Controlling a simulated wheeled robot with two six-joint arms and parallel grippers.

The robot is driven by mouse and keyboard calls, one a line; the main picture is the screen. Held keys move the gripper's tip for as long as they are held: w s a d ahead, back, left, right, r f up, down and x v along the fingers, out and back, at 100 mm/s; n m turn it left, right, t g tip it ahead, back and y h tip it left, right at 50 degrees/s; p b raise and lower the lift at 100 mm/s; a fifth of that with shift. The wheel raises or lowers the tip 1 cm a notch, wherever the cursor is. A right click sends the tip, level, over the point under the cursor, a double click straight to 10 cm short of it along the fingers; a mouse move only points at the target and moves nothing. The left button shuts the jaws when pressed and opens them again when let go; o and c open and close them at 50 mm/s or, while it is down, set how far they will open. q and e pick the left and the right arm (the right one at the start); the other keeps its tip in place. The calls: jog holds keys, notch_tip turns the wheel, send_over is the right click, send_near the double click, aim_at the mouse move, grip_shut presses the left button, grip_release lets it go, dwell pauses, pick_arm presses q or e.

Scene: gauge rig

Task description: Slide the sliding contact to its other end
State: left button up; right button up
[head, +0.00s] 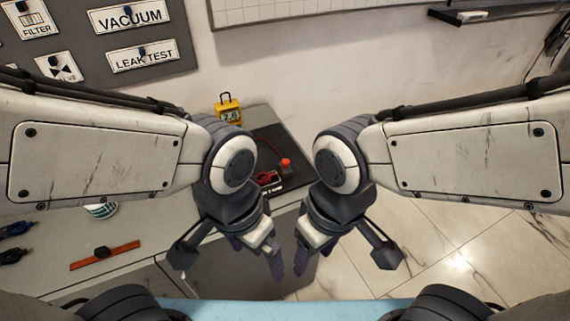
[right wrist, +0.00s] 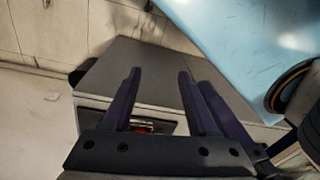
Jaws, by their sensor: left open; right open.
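An orange-red strip (head: 82,264) lies on the grey bench top at the lower left of the head view. A small black block (head: 102,252) sits near the middle of it, and looks like the sliding contact. My left gripper (head: 273,262) is open and empty, well to the right of the strip, past the bench front. My right gripper (head: 302,262) is open and empty just right of it, pointing down; its spread fingers also show in the right wrist view (right wrist: 160,78). Neither gripper touches the strip or block.
A red-capped item (head: 286,165) and a red-and-black item (head: 266,179) lie nearby, partly behind my arms. Blue-and-black tools (head: 14,240) lie at the far left. The bench around the strip is clear.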

jog(key=w+a+r+n+p, duration=0.2)
jog(key=w+a+r+p, duration=0.25)
jog(key=w, duration=0.45)
jog(key=n+h+p, duration=0.1)
jog(key=n+p, duration=0.4)
jog(key=p, duration=0.7)
send_over(286, 160)
notch_tip(286, 160, down, 6)
notch_tip(286, 160, down, 10)
jog(key=p, duration=0.2)
jog(key=shift+s+r+p, duration=0.1)
jog(key=shift+r+p, duration=0.05)
jog(key=shift+p, duration=0.2)
grip_shut()
